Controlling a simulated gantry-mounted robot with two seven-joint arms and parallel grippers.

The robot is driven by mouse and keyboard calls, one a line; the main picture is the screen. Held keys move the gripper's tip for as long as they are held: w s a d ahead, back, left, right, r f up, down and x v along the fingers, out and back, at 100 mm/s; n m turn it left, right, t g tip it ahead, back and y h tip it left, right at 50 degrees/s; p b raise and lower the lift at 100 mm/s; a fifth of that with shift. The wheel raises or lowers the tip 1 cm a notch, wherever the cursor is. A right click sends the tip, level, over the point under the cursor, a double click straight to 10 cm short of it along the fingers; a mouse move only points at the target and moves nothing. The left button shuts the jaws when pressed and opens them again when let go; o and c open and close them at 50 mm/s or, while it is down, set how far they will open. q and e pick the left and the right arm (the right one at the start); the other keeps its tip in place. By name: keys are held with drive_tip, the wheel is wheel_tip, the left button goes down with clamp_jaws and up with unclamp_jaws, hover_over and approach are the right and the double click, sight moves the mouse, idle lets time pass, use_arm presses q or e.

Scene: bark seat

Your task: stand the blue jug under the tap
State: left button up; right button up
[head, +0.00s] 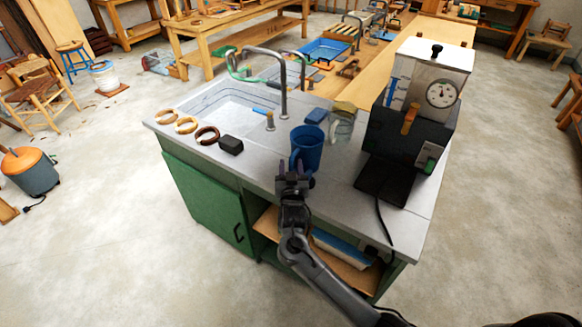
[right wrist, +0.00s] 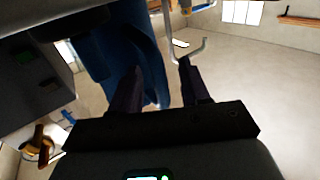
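The blue jug (head: 309,146) stands upright on the grey counter, right of the sink (head: 190,101). Its handle faces the front left. The grey tap (head: 283,82) arches over the sink, behind and left of the jug. My right gripper (head: 294,174) is just in front of the jug, at the handle side. In the right wrist view, its dark fingers (right wrist: 158,85) are apart. The jug (right wrist: 100,50) and its handle show beyond them, with the handle lined up between the fingers; whether they touch is unclear. The tap (right wrist: 187,52) also shows there. My left gripper is out of view.
A steam machine (head: 410,135) with a gauge stands right of the jug. A black block (head: 231,145) and several rings (head: 186,125) lie along the sink's front edge.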

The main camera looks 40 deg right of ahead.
drive_tip(key=shift+r, duration=0.2)
drive_tip(key=shift+s+a, duration=0.2)
drive_tip(key=s+a+f+n+g+y+p, duration=0.1)
drive_tip(key=s+a+f+n+g+y, duration=0.2)
drive_tip(key=s+a, duration=0.7)
drive_tip(key=s+a+f+n+g+y+p, duration=0.1)
drive_tip(key=s+a+f+n+g+y, duration=0.3)
drive_tip(key=s, duration=1.2)
drive_tip(key=a+f+n+y, duration=0.1)
drive_tip(key=a+f+y, duration=0.2)
drive_tip(key=a+y, duration=0.2)
drive_tip(key=shift+s+a+f+n, duration=0.2)
drive_tip(key=shift+s+a+n, duration=0.1)
drive_tip(key=shift+a, duration=0.35)
drive_tip(key=s+g, duration=0.1)
drive_tip(key=s, duration=0.1)
drive_tip(key=s+n+g, duration=0.1)
drive_tip(key=s, duration=0.2)
drive_tip(key=s+g, duration=0.1)
drive_tip(key=s, duration=0.1)
drive_tip(key=shift+s+a+n, duration=0.25)
drive_tip(key=shift+s+n, duration=0.05)
drive_tip(key=shift+s, duration=0.1)
drive_tip(key=c, duration=0.3)
